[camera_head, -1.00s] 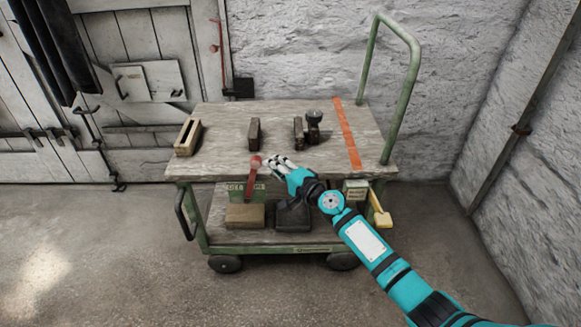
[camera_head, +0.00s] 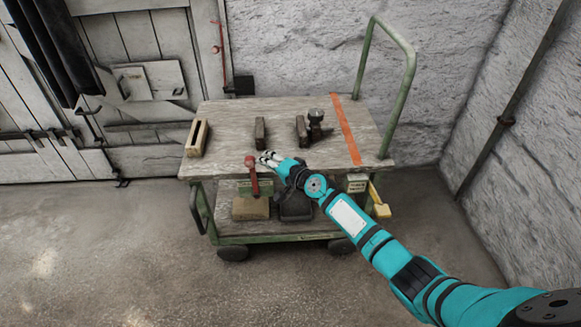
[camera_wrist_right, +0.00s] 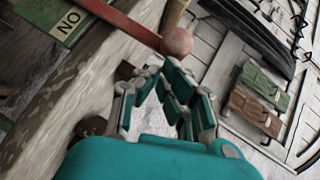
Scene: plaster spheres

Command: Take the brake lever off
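The brake lever (camera_head: 254,177) is a red bar with a round red knob, upright at the front edge of the cart (camera_head: 225,165). In the right wrist view the red bar (camera_wrist_right: 125,22) slants across the top left and ends in its knob (camera_wrist_right: 177,41). My right gripper (camera_head: 267,157) is at the cart's front edge, just right of the knob. In the right wrist view its fingers (camera_wrist_right: 160,85) are apart with nothing between them, and the knob lies just beyond the fingertips. I cannot tell whether a fingertip touches it. My left gripper is not in view.
On the cart top stand a wooden block (camera_head: 196,138), a dark block (camera_head: 259,133) and dark tools (camera_head: 310,127). An orange strip (camera_head: 346,130) crosses the top. A green handle (camera_head: 400,90) rises at the right. The floor (camera_head: 110,240) in front is clear.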

